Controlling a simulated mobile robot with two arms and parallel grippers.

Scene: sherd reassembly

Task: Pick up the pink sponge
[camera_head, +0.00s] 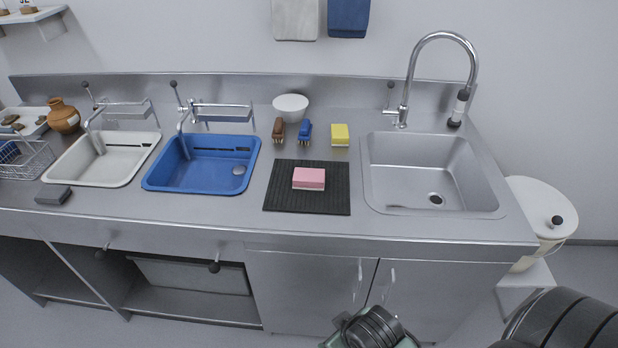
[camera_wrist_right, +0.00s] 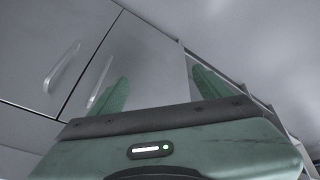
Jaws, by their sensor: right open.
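The pink sponge (camera_head: 309,176) lies flat on a black ribbed mat (camera_head: 335,202) on the steel counter, between the blue basin and the steel sink. It has a paler lower layer. My right gripper shows in the right wrist view (camera_wrist_right: 160,88) with its two green fingers spread apart and nothing between them. In the head view part of my right arm shows at the bottom, in front of the cabinet doors and below the counter edge. The sponge is not in the right wrist view. My left gripper is in neither view.
A brown brush (camera_head: 278,130), a blue brush (camera_head: 305,131) and a yellow sponge (camera_head: 340,134) stand behind the mat, with a white bowl (camera_head: 291,106) farther back. The blue basin (camera_head: 165,178) is left; the sink (camera_head: 415,165) with its tall faucet (camera_head: 407,85) is right.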

